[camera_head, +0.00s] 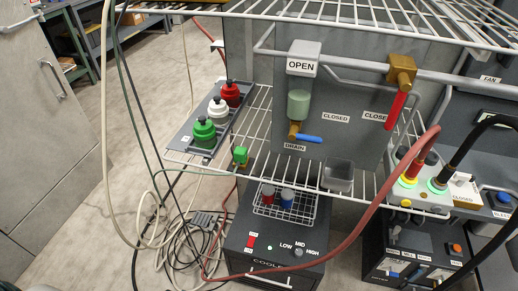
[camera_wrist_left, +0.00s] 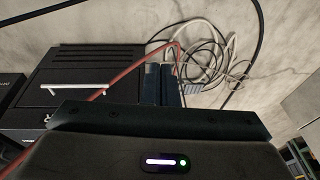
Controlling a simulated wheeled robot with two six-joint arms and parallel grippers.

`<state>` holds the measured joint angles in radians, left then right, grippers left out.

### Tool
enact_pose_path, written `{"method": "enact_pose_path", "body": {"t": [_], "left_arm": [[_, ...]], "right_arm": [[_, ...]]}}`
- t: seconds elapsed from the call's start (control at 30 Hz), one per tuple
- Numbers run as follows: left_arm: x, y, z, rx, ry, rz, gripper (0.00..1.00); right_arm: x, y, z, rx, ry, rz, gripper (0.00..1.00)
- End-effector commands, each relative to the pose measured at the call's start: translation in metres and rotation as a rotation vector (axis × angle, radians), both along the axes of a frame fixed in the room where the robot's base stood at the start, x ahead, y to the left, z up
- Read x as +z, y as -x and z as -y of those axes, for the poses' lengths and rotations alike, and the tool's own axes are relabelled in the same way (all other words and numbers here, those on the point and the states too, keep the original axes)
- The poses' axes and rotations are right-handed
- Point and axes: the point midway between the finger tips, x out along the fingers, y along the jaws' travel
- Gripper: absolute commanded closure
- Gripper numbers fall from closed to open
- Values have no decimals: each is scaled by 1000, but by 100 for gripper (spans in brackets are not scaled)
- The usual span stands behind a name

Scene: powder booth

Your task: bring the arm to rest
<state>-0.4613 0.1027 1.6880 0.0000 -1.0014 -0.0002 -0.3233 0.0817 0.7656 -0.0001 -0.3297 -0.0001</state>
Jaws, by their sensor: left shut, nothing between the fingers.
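My left gripper (camera_wrist_left: 162,84) shows in the left wrist view as two dark fingers held together, with nothing between them. It hangs over the floor area by the coiled cables (camera_wrist_left: 207,62), with a dark box (camera_wrist_left: 85,70) with a pale handle to its left. A red hose (camera_wrist_left: 130,66) passes behind the fingers. The left arm does not show in the head view, and neither does the right gripper. How far the left gripper is from the box cannot be told.
In the head view a wire shelf (camera_head: 262,112) carries a tray with red, white and green capped fittings (camera_head: 204,130). A panel (camera_head: 330,110) has a red-handled valve (camera_head: 396,108) and a blue drain handle (camera_head: 310,138). A cooler box (camera_head: 270,240) stands below. Hoses cross the space; floor at left is open.

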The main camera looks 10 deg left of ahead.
Motion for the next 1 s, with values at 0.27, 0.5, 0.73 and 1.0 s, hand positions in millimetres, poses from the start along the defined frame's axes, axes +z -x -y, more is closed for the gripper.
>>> {"method": "enact_pose_path", "body": {"t": [0.27, 0.5, 0.73, 1.0], "left_arm": [[-134, 68, -11, 17, 5, -65, 100], [-199, 137, -14, 27, 10, -101, 100], [-216, 164, -15, 29, 10, -111, 100], [-216, 165, -15, 29, 10, -111, 100]], "right_arm": [[0, 0, 1, 0, 0, -1, 64], [0, 1, 1, 0, 1, -1, 64], [0, 1, 1, 0, 1, -1, 64], [0, 1, 1, 0, 1, -1, 64]]}}
